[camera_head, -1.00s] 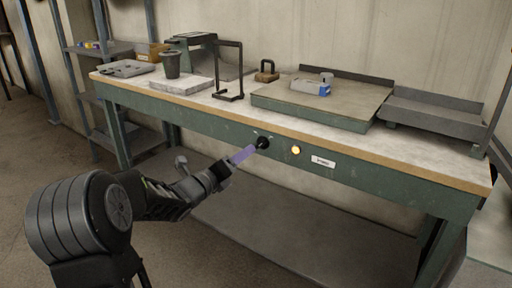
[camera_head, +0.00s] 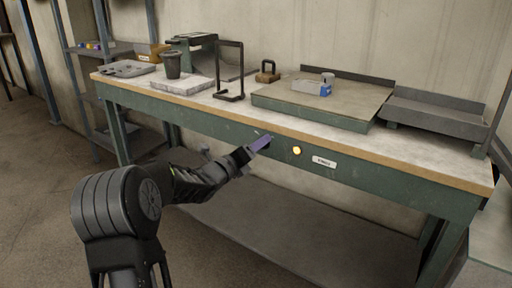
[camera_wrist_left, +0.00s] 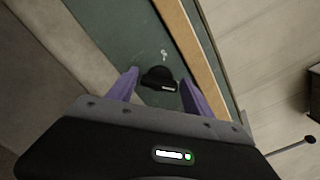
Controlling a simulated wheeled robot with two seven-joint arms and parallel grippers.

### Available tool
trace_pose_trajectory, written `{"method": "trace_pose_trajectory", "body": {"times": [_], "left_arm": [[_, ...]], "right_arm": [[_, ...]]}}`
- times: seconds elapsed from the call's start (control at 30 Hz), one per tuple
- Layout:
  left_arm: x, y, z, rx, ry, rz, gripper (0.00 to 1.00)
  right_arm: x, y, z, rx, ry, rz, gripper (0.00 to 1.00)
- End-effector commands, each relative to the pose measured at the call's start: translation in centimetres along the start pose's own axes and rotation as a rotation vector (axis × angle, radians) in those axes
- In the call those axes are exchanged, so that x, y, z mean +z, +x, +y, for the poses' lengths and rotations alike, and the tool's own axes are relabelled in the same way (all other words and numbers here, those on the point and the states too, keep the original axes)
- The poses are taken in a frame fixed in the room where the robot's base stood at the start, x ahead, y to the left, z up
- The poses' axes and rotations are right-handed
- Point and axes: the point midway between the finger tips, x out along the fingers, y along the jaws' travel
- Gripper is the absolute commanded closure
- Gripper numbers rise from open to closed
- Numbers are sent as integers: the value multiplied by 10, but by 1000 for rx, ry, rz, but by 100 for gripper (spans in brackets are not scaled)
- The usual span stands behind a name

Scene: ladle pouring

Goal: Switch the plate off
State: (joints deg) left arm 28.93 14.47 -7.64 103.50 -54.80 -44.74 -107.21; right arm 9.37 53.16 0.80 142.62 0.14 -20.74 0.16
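A black knob (camera_wrist_left: 160,78) with a light mark on it sits on the green front panel of the bench (camera_head: 210,122). My left gripper (camera_head: 262,141) is at the knob and largely hides it in the head view. In the left wrist view the two purple fingers of my left gripper (camera_wrist_left: 160,92) are apart, one on each side of the knob; I cannot tell whether they touch it. A lit yellow lamp (camera_head: 297,151) is just right of the knob. A wide flat plate (camera_head: 345,101) with a green edge lies on the bench top. My right gripper is not in view.
A white label (camera_head: 324,162) is right of the lamp. On the bench stand a dark cup (camera_head: 172,65), a black frame stand (camera_head: 229,95), a padlock-shaped weight (camera_head: 267,72) and a blue-and-white box (camera_head: 311,88). The floor before the bench is clear.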

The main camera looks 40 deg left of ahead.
Motion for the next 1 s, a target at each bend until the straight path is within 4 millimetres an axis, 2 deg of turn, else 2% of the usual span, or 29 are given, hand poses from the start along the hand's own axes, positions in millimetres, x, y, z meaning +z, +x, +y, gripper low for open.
{"method": "trace_pose_trajectory", "body": {"times": [0.07,0.57,1.0], "left_arm": [[0,0,0,0,0,0,47],[0,0,0,0,0,0,88],[0,-1,1,1,-60,0,90]], "right_arm": [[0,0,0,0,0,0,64],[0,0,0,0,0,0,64],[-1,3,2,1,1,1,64]]}}
